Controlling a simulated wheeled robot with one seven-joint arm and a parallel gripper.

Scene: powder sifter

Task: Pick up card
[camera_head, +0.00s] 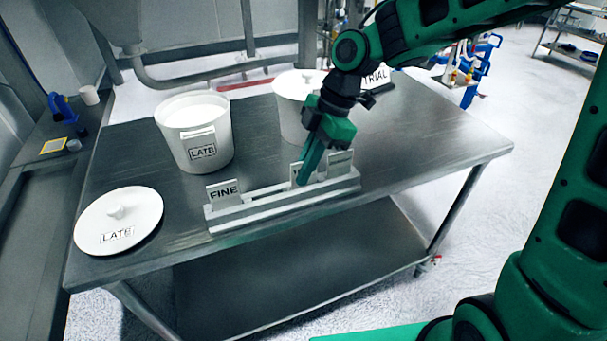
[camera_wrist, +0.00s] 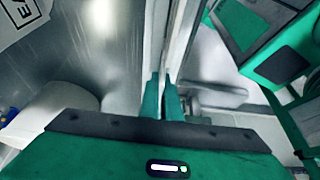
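A long pale card holder (camera_head: 285,206) stands on the steel table and carries upright cards. The card marked FINE (camera_head: 223,191) stands at its left end, and another card (camera_head: 341,160) stands at its right end. My gripper (camera_head: 308,177) reaches down to a middle card (camera_head: 295,172), covering most of it, so its print is hidden. In the wrist view my gripper (camera_wrist: 161,95) has its two green fingers close together with a thin gap, and they appear shut on this middle card. The card still sits down at the holder.
A white tub marked LATE (camera_head: 197,133) stands behind the holder, and a second white tub (camera_head: 292,105) stands behind my gripper. A white lid (camera_head: 118,220) lies at the left. A TRIAL sign (camera_head: 376,76) is at the back. The table's right side is clear.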

